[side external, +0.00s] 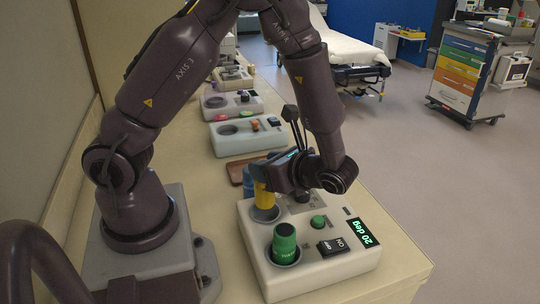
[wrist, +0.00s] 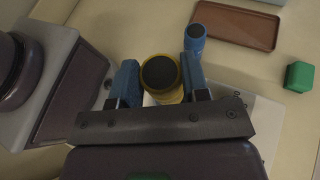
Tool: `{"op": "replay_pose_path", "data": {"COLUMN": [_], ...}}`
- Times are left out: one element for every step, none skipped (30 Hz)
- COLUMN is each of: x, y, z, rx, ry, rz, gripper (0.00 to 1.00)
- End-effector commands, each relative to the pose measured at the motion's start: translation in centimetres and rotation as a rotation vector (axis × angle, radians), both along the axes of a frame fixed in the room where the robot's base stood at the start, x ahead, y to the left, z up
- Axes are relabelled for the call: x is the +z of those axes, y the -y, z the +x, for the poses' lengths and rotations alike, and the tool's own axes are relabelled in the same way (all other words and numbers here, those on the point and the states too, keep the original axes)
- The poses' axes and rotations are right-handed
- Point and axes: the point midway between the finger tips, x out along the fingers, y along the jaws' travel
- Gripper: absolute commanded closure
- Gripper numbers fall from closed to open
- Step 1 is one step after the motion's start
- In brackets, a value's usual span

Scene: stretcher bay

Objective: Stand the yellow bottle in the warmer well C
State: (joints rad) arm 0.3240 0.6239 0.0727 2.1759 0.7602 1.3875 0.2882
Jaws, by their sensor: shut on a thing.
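My gripper (side external: 266,178) is shut on the yellow bottle (side external: 264,198), which is upright with a dark top. In the wrist view the yellow bottle (wrist: 161,78) sits between the two blue fingers of my gripper (wrist: 160,82). The bottle's lower end is at a round well (side external: 266,214) of the white warmer (side external: 309,288). I cannot tell whether its base rests inside or is just above the floor of the well. A green bottle (side external: 285,242) stands in the nearer well. No well letters are readable.
A blue bottle (wrist: 195,40) stands close to my right finger in the wrist view. Beyond it lie a brown tray (wrist: 234,26) and a green block (wrist: 299,75). The warmer has a lit display (side external: 360,232) and a switch (side external: 331,246). Other white units (side external: 245,143) line the counter behind.

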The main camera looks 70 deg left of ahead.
Motion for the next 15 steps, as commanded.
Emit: {"op": "replay_pose_path", "data": {"x": [-0.5, -0.7, -1.2, -1.5, -1.8, -2.3, -2.6, -2.9, -3.3, -3.5, -3.8, -4.1, -4.3, -4.5, -4.7], "y": [0.0, 0.0, 0.0, 0.0, -0.1, -0.1, -0.1, -0.1, -0.1, -0.1, -0.1, -0.1, -0.1, -0.1, -0.1], "z": [0.0, 0.0, 0.0, 0.0, 0.0, 0.0, 0.0, 0.0, 0.0, 0.0, 0.0, 0.0, 0.0, 0.0, 0.0], "rx": [-0.001, -0.001, -0.001, -0.001, -0.002, -0.001, -0.002, -0.002, -0.002, -0.002, -0.003, -0.003, -0.002, -0.002, -0.002], "ry": [-0.003, -0.002, -0.003, -0.004, -0.003, -0.003, -0.002, -0.003, -0.003, -0.002, -0.002, -0.001, -0.001, 0.0, -0.001], "rz": [0.001, 0.0, 0.001, 0.001, 0.002, 0.001, 0.001, 0.002, 0.002, 0.001, 0.001, 0.0, 0.001, 0.001, 0.001], "gripper": [1.0, 1.0, 1.0, 1.0, 1.0, 1.0, 1.0, 1.0, 1.0, 1.0, 1.0, 1.0, 1.0, 1.0, 1.0]}}
